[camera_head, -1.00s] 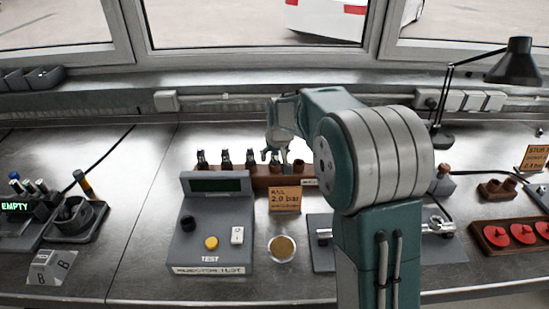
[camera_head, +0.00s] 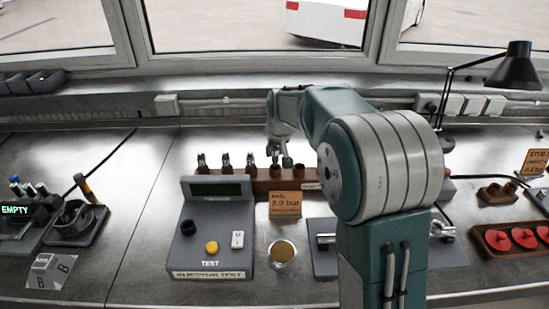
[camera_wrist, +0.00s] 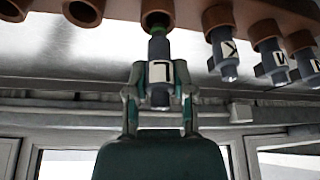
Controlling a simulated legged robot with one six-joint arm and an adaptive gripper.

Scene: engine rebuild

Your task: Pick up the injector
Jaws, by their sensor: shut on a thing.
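My gripper (camera_head: 281,157) is at the brown injector rack (camera_head: 261,181), to the right of the standing injectors. In the wrist view my gripper (camera_wrist: 160,82) is shut on a grey injector (camera_wrist: 159,62) with a white letter tag, one finger on each side. The held injector has a green ring near its rack end, in line with a rack socket; I cannot tell whether it is clear of the socket. Several other lettered injectors (camera_wrist: 221,42) stand in sockets beside it. In the head view the held injector is hard to make out.
A grey injector test box (camera_head: 212,240) stands in front of the rack. A card (camera_head: 285,204) reading 2.0 bar and a round brass-coloured dish (camera_head: 282,251) are to its right. Empty sockets (camera_wrist: 83,11) lie left of the held injector in the wrist view. A black lamp (camera_head: 513,65) stands far right.

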